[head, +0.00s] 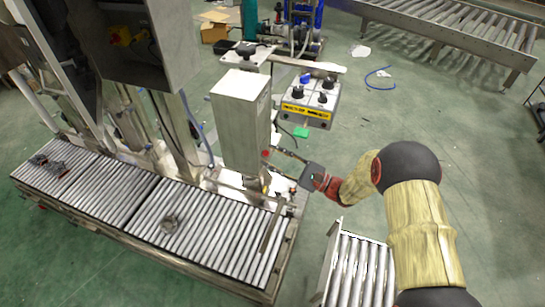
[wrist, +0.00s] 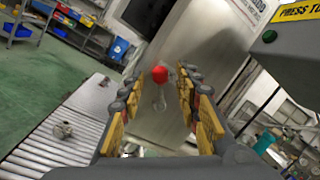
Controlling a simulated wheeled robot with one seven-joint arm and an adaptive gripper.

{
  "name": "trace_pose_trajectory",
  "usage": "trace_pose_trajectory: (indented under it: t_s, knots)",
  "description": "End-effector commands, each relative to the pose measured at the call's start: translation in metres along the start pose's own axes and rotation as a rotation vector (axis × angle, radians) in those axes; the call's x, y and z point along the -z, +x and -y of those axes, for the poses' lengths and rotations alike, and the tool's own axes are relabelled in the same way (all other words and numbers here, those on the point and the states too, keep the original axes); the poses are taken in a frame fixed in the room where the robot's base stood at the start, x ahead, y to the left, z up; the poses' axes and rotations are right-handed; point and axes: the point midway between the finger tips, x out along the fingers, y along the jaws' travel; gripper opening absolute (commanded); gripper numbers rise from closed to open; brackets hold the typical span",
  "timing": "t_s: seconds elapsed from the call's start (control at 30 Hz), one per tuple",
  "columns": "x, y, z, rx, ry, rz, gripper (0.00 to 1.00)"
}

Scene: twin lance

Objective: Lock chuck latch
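A red ball knob (wrist: 160,75) on a short pale metal lever (wrist: 160,98) shows in the wrist view, in front of a grey metal housing (wrist: 175,60). It may be the chuck latch; no label confirms this. My gripper (wrist: 162,82) is open, with its yellow-padded fingers on either side of the knob in the picture. I see no contact, and the depth gap is unclear. In the head view, my gripper (head: 278,155) is at the right side of the upright metal housing (head: 240,115), where a small red spot (head: 265,153) shows.
A short roller section (head: 358,270) stands at the lower right.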

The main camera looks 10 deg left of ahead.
Motion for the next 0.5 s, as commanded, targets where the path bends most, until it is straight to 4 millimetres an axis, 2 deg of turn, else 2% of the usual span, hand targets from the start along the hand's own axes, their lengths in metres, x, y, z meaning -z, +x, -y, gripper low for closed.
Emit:
trace_pose_trajectory:
  t_s: [0.17, 0.5]
  knots:
    - [0.001, -0.022, 0.001, 0.003, 0.000, -0.003, 0.33]
    - [0.001, -0.090, 0.000, 0.003, 0.001, -0.003, 0.33]
